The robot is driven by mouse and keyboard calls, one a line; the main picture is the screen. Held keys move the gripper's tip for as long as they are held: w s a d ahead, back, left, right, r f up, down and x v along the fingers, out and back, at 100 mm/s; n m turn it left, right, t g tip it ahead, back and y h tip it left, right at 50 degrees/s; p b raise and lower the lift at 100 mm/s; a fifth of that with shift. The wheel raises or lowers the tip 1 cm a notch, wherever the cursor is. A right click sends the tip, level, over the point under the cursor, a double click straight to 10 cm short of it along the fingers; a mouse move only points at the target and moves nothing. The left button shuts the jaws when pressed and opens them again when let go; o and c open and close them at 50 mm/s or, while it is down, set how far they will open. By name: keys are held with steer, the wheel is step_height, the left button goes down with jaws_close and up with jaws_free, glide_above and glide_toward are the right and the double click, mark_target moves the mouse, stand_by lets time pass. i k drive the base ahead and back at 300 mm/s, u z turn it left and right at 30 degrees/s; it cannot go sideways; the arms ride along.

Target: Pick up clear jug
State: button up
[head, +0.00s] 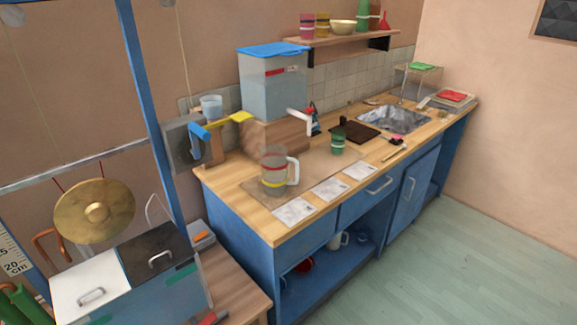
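The clear jug (273,172) stands upright on the wooden counter (232,180), near its front left part. It is greyish and see-through, with a yellow band near the bottom and a pale handle on its right side. It stands on a flat brown mat or board (318,177). Nothing is seen touching the jug. My gripper is not in view.
A large clear tank (272,88) with a blue lid and a white tap (300,120) stands behind the jug on a wooden block. White cards (328,190) lie in front. A green cup (338,143) stands right of it. A brass gong (93,211) hangs at left.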

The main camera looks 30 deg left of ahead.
mark_target(280, 171)
steer(key=i, duration=2.7)
steer(key=u, duration=2.55)
